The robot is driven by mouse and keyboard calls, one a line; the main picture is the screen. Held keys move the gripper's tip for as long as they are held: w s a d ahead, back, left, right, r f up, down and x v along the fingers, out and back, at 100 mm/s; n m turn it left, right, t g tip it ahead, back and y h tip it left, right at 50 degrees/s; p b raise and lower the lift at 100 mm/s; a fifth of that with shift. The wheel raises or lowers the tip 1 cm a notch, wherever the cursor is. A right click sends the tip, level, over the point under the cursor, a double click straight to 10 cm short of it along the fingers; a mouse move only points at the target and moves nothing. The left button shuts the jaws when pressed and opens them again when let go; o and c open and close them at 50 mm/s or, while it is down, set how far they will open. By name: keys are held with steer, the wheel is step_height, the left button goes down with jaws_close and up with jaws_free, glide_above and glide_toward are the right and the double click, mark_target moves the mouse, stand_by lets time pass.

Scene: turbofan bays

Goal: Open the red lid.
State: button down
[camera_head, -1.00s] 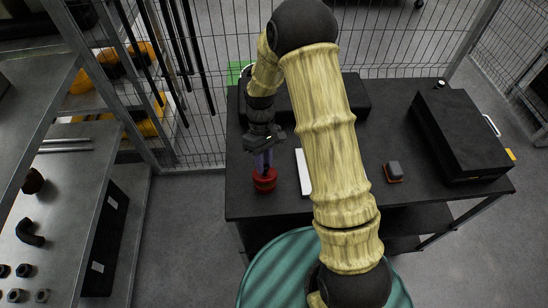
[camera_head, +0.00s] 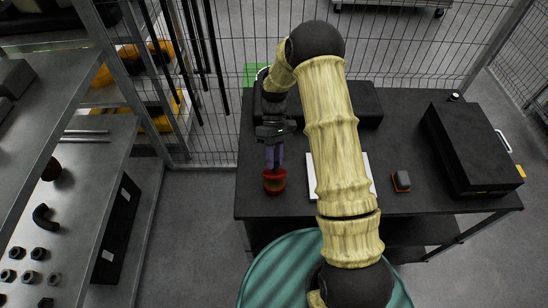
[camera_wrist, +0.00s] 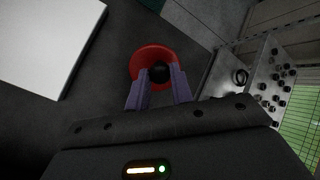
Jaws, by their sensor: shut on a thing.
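The red lid (camera_head: 274,174) is on or just above a small red container (camera_head: 274,187) near the front left of the black table. A greenish-brown band shows between lid and container in the head view; whether they still touch is hard to tell. My gripper (camera_head: 274,167) points down at the lid from above. In the wrist view, the round red lid (camera_wrist: 143,59) has a black knob (camera_wrist: 160,73) at its middle. My gripper's two purple fingers (camera_wrist: 160,76) are shut on the knob. The lid hides the container there.
A white sheet or panel (camera_head: 313,180) lies right of the container, partly behind my arm. A small dark block with a red edge (camera_head: 401,181) and a large black case (camera_head: 470,145) are farther right. Metal shelves (camera_head: 90,165) stand left. A mesh fence (camera_head: 300,60) is behind the table.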

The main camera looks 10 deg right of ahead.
steer(key=c, duration=1.2)
jaws_free()
steer(key=b+v, duration=0.4)
steer(key=v, duration=1.3)
steer(key=shift+w+r+b, duration=0.2)
steer(key=shift+b, duration=0.1)
